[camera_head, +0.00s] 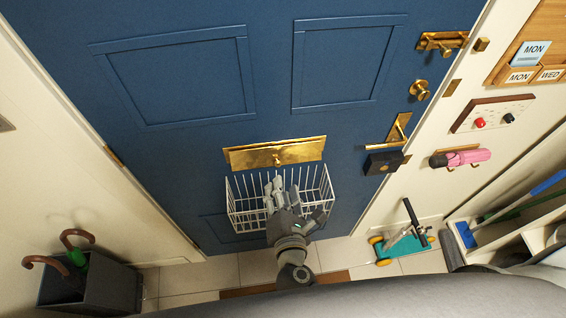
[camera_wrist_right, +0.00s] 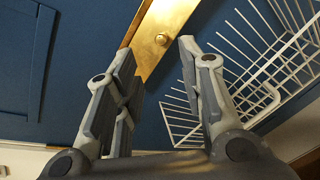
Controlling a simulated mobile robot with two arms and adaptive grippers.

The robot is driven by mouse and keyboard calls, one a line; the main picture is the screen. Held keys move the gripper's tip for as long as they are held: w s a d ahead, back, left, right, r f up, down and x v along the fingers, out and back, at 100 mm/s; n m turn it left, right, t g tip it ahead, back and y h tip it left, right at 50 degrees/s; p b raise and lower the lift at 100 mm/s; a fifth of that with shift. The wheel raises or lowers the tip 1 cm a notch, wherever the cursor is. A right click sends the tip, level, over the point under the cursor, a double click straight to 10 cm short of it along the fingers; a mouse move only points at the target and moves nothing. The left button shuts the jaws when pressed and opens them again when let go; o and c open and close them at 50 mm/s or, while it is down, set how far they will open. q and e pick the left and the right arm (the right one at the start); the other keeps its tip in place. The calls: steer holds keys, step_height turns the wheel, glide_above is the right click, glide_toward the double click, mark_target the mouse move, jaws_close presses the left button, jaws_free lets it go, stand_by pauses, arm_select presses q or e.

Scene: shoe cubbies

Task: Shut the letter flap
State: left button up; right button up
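The brass letter flap (camera_head: 298,153) is a wide plate with a small round knob (camera_head: 277,161), low on the blue door. I cannot tell how far it stands open. My right gripper (camera_head: 273,186) is just below the flap, in front of the wire basket, pointing up at the door. In the right wrist view the two fingers (camera_wrist_right: 157,50) are spread with nothing between them. The flap (camera_wrist_right: 176,18) and its knob (camera_wrist_right: 162,39) show beyond the fingertips. I cannot tell whether a fingertip touches the flap. My left gripper is not in view.
A white wire basket (camera_head: 240,205) hangs on the door (camera_head: 190,190) under the flap. A dark umbrella stand (camera_head: 108,290) is at left. Brass door hardware (camera_head: 397,130) sits at right.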

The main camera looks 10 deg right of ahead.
mark_target(278, 165)
steer(key=p+x, duration=0.1)
steer(key=x, duration=0.6)
steer(key=shift+w+f+p, duration=0.1)
steer(key=shift+w+p, duration=0.3)
steer(key=shift+w+d+f, duration=0.1)
steer(key=shift+w+f, duration=0.1)
steer(key=shift+w, duration=0.35)
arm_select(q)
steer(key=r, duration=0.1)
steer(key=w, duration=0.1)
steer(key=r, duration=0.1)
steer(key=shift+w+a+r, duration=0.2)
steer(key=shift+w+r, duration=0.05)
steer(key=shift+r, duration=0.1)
arm_select(e)
steer(key=shift+w, duration=0.1)
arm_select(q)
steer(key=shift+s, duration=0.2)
arm_select(e)
jaws_close()
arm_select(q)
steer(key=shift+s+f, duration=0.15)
